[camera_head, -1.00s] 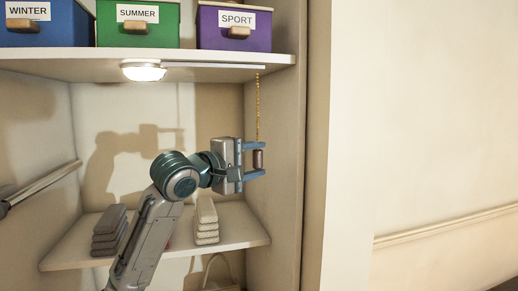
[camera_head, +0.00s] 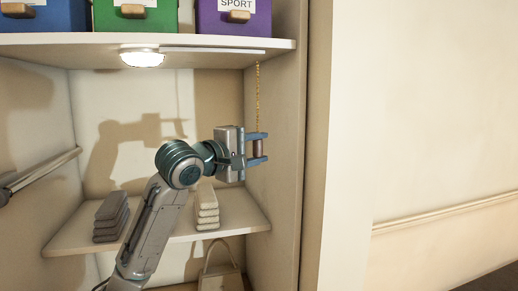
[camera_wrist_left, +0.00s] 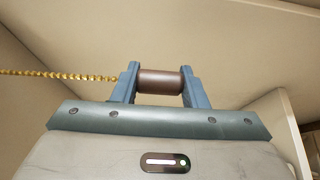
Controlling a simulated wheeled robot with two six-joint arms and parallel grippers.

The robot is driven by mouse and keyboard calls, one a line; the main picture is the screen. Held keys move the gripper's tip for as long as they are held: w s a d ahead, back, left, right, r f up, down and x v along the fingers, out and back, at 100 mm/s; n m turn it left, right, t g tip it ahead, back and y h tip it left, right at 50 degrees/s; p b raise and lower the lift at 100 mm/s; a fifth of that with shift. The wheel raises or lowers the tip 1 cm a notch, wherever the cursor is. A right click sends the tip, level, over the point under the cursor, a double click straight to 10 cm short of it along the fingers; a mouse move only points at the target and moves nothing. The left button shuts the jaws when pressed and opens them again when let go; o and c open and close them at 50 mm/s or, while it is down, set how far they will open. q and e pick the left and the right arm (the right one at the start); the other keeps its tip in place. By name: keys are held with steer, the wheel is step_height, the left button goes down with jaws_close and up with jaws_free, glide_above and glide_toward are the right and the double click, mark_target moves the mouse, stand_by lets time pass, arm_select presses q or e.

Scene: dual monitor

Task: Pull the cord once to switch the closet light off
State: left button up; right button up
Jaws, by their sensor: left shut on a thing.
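The cord is a gold beaded chain (camera_head: 257,95) that hangs from under the upper shelf, near the closet's right wall. Its end is a dark brown cylindrical handle (camera_head: 257,148). My left gripper (camera_head: 257,149) is shut on this handle, one finger at each end of it. The left wrist view shows the brown handle (camera_wrist_left: 160,80) held between both blue fingers, with the chain (camera_wrist_left: 60,75) running off to the left. The closet light (camera_head: 143,57), a round lamp under the upper shelf, is glowing. My right gripper is not in view.
Blue, green and purple boxes (camera_head: 233,19) stand on the upper shelf (camera_head: 60,41). A metal rail (camera_head: 40,175) is at the left. A pale bag (camera_head: 220,275) sits below.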

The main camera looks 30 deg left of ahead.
arm_select(q)
steer(key=shift+f, duration=0.5)
steer(key=shift+r, duration=0.2)
steer(key=shift+r+p, duration=0.55)
steer(key=shift+r, duration=0.1)
steer(key=o, duration=0.6)
